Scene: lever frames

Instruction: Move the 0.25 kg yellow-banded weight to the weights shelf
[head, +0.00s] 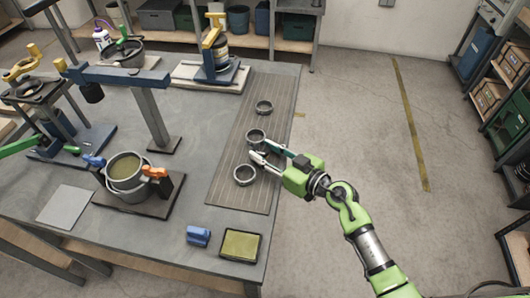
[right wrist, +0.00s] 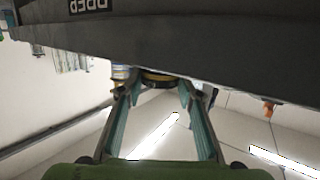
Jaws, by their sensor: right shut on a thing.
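Bands on the other weights are not visible. My left gripper is not in view.
The floor (head: 350,110) at right is clear.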

